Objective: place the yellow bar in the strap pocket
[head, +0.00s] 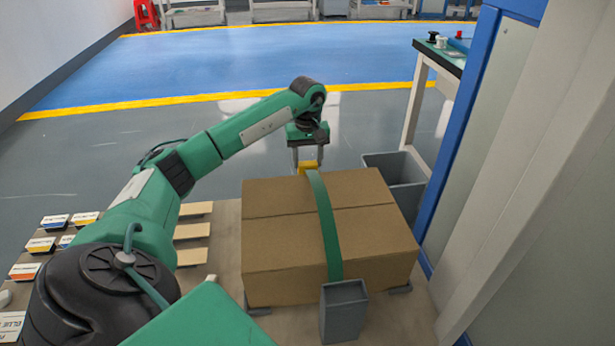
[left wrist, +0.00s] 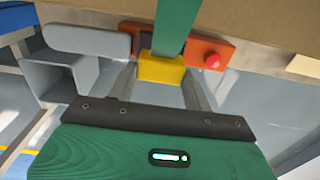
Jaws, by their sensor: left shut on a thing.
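A green strap (head: 325,220) runs over the top of a brown cardboard box (head: 275,265) and down its near side. My left gripper (head: 308,163) points down at the far edge of the box, shut on the yellow bar (head: 308,168) at the strap's far end. In the left wrist view the yellow bar (left wrist: 162,68) sits between the fingers, with the strap (left wrist: 174,25) meeting it. An orange plate (left wrist: 200,48) with a red knob (left wrist: 212,62) lies behind the bar. I cannot make out the strap pocket clearly. My right gripper is not in view.
A grey bin (head: 343,310) stands at the near side of the box, and a larger grey bin (head: 395,170) at the right rear. A white-framed table (head: 440,62) and a blue post (head: 450,150) limit the right.

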